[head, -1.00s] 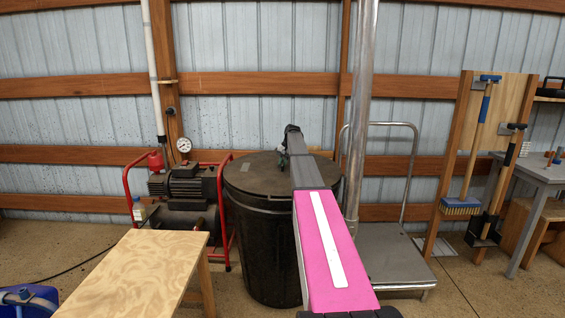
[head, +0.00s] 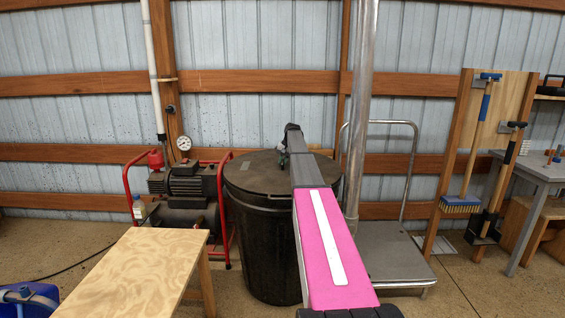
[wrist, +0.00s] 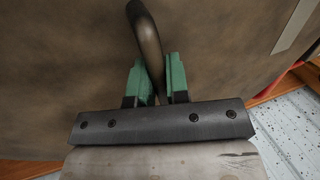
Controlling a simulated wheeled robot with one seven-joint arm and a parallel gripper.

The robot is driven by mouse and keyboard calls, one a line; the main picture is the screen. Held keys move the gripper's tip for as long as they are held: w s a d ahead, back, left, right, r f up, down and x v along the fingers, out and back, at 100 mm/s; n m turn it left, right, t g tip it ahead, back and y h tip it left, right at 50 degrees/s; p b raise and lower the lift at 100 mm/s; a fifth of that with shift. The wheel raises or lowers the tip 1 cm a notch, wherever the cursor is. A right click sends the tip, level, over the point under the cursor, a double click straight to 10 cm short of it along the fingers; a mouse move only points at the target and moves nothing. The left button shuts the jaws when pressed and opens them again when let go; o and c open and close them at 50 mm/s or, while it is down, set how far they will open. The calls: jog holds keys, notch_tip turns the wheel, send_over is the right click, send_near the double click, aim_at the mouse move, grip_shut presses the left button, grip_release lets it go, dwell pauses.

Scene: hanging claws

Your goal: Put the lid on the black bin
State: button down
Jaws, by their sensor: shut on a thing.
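The black bin (head: 262,250) stands on the floor in the middle of the head view. The dark lid (head: 258,174) lies over its top, covering the opening; whether it is fully seated all around I cannot tell. In the wrist view the lid's brown-black surface (wrist: 60,60) fills most of the picture. My gripper (wrist: 156,88), with green fingertips, is shut on the lid's curved handle (wrist: 148,35). In the head view my gripper (head: 283,158) is at the lid's top, partly hidden by my pink and grey arm, which also hides the bin's right side.
A wooden table (head: 140,270) stands at front left. A red-framed compressor (head: 185,190) is close to the bin's left. A metal post (head: 360,110) and a flat cart (head: 393,255) are close on the right. The corrugated wall is behind.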

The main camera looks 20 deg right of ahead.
jog(key=shift+f, duration=0.55)
jog(key=c, duration=1)
grip_release()
jog(key=shift+c, duration=0.2)
